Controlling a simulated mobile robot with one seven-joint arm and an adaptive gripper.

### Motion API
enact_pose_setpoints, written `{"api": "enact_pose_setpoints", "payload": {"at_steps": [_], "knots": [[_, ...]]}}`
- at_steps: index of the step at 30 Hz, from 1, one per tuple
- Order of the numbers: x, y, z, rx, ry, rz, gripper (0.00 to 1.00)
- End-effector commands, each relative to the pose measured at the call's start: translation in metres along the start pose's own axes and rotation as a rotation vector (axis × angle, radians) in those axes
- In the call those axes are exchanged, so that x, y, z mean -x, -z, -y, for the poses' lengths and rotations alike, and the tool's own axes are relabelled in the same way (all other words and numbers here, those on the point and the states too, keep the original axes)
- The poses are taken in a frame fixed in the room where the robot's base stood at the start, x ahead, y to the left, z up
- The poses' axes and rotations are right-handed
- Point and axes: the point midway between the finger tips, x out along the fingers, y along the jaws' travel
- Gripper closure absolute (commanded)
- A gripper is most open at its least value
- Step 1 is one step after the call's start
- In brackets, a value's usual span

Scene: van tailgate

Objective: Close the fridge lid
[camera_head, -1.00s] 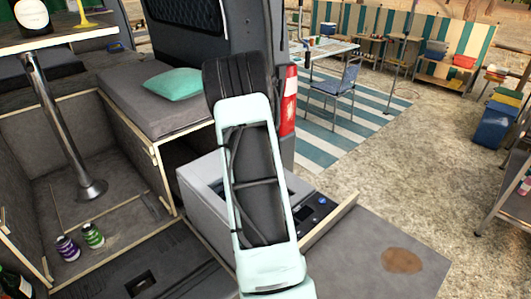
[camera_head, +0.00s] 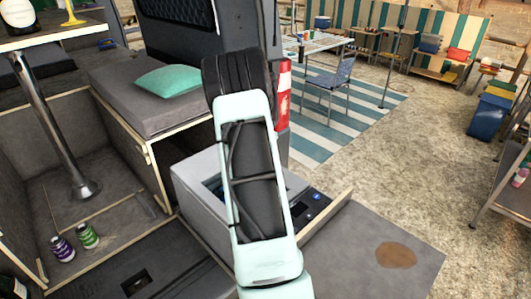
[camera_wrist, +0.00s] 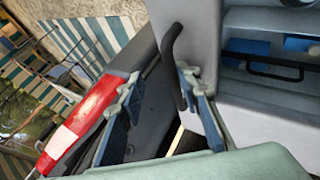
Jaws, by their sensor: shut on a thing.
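The fridge (camera_head: 195,200) is a light grey box on the van floor, partly hidden behind my arm in the head view. A strip of its open top shows, with something blue inside. In the wrist view the fridge's inside (camera_wrist: 285,45) shows at the upper right, with blue items and a dark bar. The grey lid (camera_wrist: 198,25) seems raised beside the opening, with a curved black handle (camera_wrist: 171,42). My gripper (camera_wrist: 165,95) has its fingers either side of the handle's lower part and is shut on it. In the head view my arm hides the gripper and lid.
A bench with a teal cushion (camera_head: 168,81) stands behind the fridge. The van's red tail light (camera_head: 283,95) is close to my arm. Two small cans (camera_head: 87,235) stand on the floor at left, near a table post (camera_head: 62,140). Open ground lies right.

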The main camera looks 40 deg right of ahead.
Motion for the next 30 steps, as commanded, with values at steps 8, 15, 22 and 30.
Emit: {"api": "enact_pose_setpoints", "payload": {"at_steps": [8, 15, 22, 30], "knots": [[0.014, 0.0, -0.005, -0.003, -0.007, 0.001, 0.74], [0.056, 0.001, -0.004, -0.003, -0.005, -0.003, 0.74], [0.094, 0.001, -0.002, -0.003, -0.003, -0.001, 0.74], [0.117, 0.0, -0.001, -0.001, -0.001, 0.001, 0.74]]}}
